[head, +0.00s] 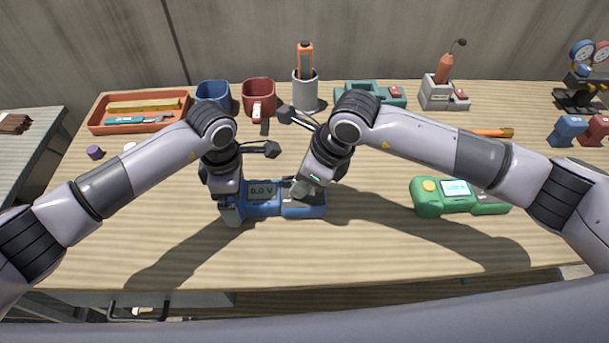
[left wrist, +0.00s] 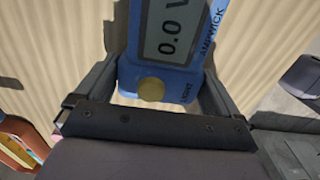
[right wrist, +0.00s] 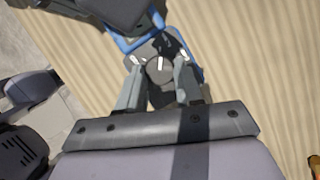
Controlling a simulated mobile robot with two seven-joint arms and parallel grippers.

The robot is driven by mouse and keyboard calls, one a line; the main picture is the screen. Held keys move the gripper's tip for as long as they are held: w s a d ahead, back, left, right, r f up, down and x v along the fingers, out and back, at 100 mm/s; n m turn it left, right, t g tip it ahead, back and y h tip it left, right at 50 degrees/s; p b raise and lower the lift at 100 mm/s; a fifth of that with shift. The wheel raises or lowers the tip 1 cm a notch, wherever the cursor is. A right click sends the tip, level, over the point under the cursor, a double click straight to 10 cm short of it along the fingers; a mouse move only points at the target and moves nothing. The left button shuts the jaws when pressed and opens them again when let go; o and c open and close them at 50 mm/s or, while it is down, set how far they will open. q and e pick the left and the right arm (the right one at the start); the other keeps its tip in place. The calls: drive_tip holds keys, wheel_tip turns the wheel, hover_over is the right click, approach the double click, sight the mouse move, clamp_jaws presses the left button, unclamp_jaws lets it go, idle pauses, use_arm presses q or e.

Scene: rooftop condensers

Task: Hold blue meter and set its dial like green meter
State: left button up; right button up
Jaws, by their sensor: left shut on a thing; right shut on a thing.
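The blue meter (head: 315,211) lies flat on the wooden table. My left gripper (head: 233,212) is shut across its left end; the left wrist view shows the fingers on both sides of the blue meter (left wrist: 188,75), beside a round yellowish button. Its grey screen reads 0.0 V there. My right gripper (head: 300,190) is over its right part. In the right wrist view the fingers are shut on the dark round dial (right wrist: 160,68), which has a white pointer mark. The green meter (head: 430,207) lies apart to the right, screen lit; its reading and dial setting are too small to tell.
Along the back stand a red tray (head: 97,121), a blue mug (head: 212,92), a red mug (head: 259,92), a grey cup (head: 305,98) and a teal case (head: 352,97). Gauges (head: 578,90) stand at the far right. The front table strip is clear.

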drive_tip(key=m, duration=0.2)
drive_tip(key=m+t+h, duration=0.1)
drive_tip(key=m, duration=0.2)
drive_tip(key=shift+s+a+m+t, duration=0.2)
drive_tip(key=shift+m+t, duration=0.1)
drive_tip(key=shift+a+m+t+h, duration=0.15)
drive_tip(key=shift+m+h, duration=0.35)
drive_tip(key=shift+m, duration=0.65)
drive_tip(key=shift+d+m+t+h, duration=0.1)
drive_tip(key=shift+m+t+h, duration=0.3)
drive_tip(key=shift+m, duration=0.75)
drive_tip(key=o, duration=1)
drive_tip(key=shift+o, duration=0.2)
drive_tip(key=v, duration=1.2)
drive_tip(key=shift+a, duration=0.2)
